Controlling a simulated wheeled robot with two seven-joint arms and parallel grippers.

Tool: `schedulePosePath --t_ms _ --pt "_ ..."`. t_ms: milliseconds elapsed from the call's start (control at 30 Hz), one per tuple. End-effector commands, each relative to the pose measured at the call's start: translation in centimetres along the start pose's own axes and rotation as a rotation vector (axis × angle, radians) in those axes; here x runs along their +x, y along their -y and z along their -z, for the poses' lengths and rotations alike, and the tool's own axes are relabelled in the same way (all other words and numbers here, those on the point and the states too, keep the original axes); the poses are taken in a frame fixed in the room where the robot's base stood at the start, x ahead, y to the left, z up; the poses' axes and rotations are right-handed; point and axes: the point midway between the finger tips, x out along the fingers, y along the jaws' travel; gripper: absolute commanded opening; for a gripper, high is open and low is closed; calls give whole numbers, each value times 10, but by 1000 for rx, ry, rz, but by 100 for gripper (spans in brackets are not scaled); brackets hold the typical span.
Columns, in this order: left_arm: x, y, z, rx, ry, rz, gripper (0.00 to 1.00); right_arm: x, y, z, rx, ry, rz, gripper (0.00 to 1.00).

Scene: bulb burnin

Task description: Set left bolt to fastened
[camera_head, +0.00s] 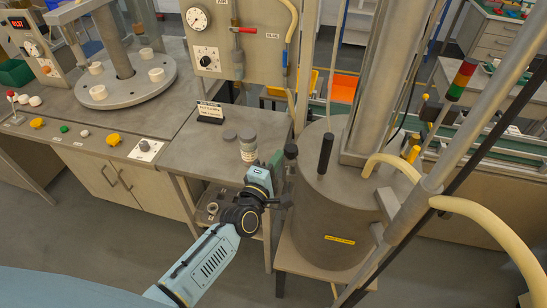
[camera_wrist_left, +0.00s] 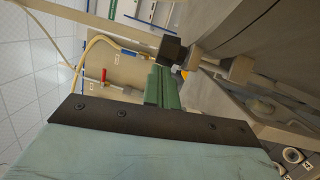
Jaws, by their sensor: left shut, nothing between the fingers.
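A large grey cylindrical vessel (camera_head: 330,215) stands at the centre right. At its left rim is a black knob (camera_head: 291,151), which I take to be the left bolt's. The wrist view shows a dark block-shaped knob (camera_wrist_left: 172,50) on a metal rod running to the vessel's side. My left gripper (camera_head: 276,165) reaches in from the lower left, its green fingers beside the vessel's left rim. In the wrist view the fingers (camera_wrist_left: 164,82) are closed together, with their tips close to the dark knob. I cannot tell whether they touch it. My right gripper is out of view.
An upright black handle (camera_head: 326,153) stands on the vessel lid. Pale hoses and a slanted metal pole (camera_head: 440,175) crowd the right side. Open floor lies in front.

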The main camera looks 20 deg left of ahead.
Motion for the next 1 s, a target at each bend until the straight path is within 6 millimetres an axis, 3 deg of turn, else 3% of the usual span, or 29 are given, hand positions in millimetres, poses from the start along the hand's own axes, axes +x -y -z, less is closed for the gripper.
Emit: schedulePosePath --t_ms 500,667,833,1000 --pt "0 0 -1 -2 1 0 0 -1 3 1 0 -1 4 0" --pt "-5 -1 7 -1 3 1 0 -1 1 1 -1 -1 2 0" --pt "-22 -2 27 2 11 3 0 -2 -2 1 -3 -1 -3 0" --pt "-62 -3 24 -3 10 4 0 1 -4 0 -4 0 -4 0"
